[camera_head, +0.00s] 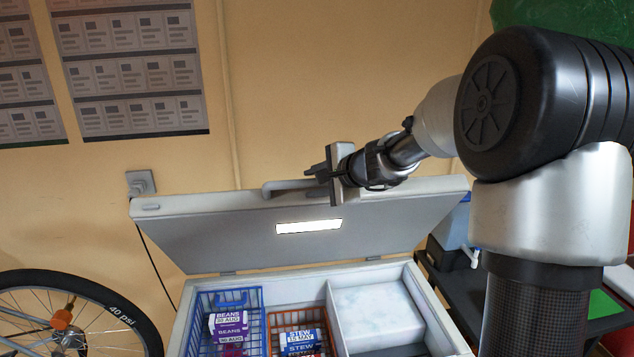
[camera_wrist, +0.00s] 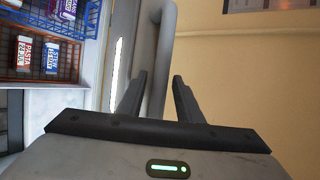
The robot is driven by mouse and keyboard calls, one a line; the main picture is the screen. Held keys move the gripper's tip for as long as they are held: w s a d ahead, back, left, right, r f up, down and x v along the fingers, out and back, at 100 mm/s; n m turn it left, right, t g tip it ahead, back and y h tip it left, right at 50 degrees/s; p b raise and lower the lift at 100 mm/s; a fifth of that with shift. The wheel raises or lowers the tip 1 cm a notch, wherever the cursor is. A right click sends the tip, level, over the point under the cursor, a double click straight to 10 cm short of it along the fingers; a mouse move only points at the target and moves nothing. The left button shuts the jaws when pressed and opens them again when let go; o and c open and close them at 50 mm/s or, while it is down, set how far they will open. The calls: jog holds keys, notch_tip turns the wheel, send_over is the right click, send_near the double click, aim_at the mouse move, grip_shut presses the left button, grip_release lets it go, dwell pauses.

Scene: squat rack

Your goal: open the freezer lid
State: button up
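The chest freezer's lid (camera_head: 240,236) stands raised, tilted up and back toward the wall, its pale inner side facing me with a lit white strip. The grey bar handle (camera_head: 285,186) runs along the lid's front edge, now at the top. My gripper (camera_head: 318,172) is at the right part of this handle. In the wrist view the handle (camera_wrist: 162,60) shows between the two black fingers of my gripper (camera_wrist: 159,77), with gaps on both sides. The fingers are apart. I cannot tell how deep the bar sits between them.
The open freezer body (camera_head: 290,284) holds a blue wire basket (camera_head: 196,318), an orange wire basket (camera_head: 270,338) and a frosty white block (camera_head: 378,310). A bicycle wheel (camera_head: 130,310) stands at left. A wall outlet (camera_head: 140,183) and posters (camera_head: 130,70) are behind. A dark bench (camera_head: 465,290) is at right.

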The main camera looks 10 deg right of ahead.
jog(key=b+v, duration=0.1)
jog(key=v, duration=1.6)
jog(key=shift+s, duration=0.2)
jog(key=shift+d, duration=0.1)
